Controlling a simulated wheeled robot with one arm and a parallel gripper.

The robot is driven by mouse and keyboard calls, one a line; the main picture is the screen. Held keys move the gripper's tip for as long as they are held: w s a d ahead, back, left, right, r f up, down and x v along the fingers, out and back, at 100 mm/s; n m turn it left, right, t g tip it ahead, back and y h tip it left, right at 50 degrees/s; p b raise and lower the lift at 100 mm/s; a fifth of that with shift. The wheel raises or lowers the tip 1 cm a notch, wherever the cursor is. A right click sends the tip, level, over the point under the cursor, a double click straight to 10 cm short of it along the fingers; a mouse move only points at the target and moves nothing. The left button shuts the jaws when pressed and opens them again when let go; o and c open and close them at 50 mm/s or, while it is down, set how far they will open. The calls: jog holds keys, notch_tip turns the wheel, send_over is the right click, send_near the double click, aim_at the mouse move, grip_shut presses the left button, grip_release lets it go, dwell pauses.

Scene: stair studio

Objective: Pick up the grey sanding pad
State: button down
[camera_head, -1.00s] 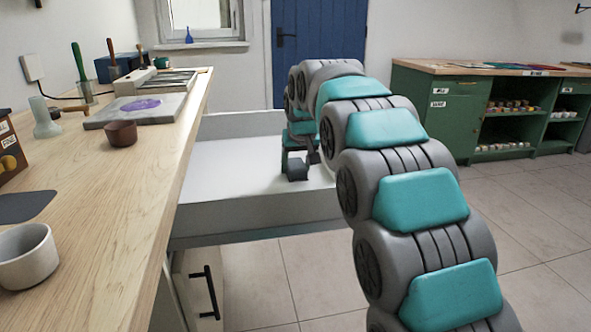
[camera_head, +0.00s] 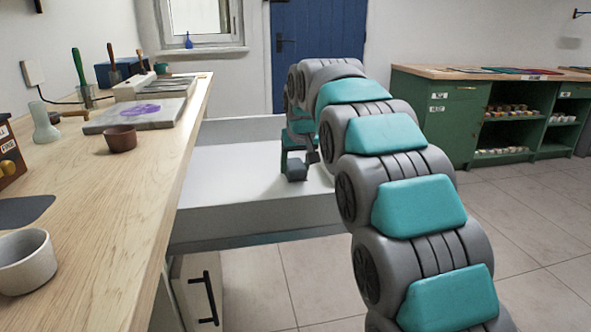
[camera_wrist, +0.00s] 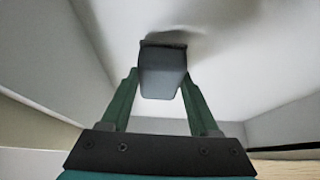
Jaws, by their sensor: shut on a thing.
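The grey sanding pad (camera_wrist: 162,78) is a small dark grey block between the two green fingers of my gripper (camera_wrist: 160,88) in the wrist view. The fingers are shut on it, one on each side. In the head view the pad (camera_head: 296,170) shows at the end of my gripper (camera_head: 298,158), inside the open white drawer (camera_head: 230,225). A shadow lies on the drawer floor by the pad. I cannot tell whether the pad touches the floor. My arm hides part of the gripper and the drawer's right side.
A wooden workbench (camera_head: 110,215) runs along the left, bearing a grey slab (camera_head: 135,115), a brown cup (camera_head: 121,138) and a pale bowl (camera_head: 25,262). The drawer's walls surround my gripper. A green cabinet (camera_head: 430,120) stands at the back right. The tiled floor at right is clear.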

jog(key=shift+r, duration=1.15)
jog(key=s+d, duration=0.2)
jog(key=s, duration=0.2)
jog(key=s+d+r+b, duration=0.1)
jog(key=s+d, duration=0.1)
jog(key=s, duration=0.3)
jog(key=s+d+b, duration=0.1)
jog(key=s+d, duration=0.1)
jog(key=s, duration=0.3)
jog(key=shift+s+d+r, duration=0.25)
jog(key=shift+d, duration=0.15)
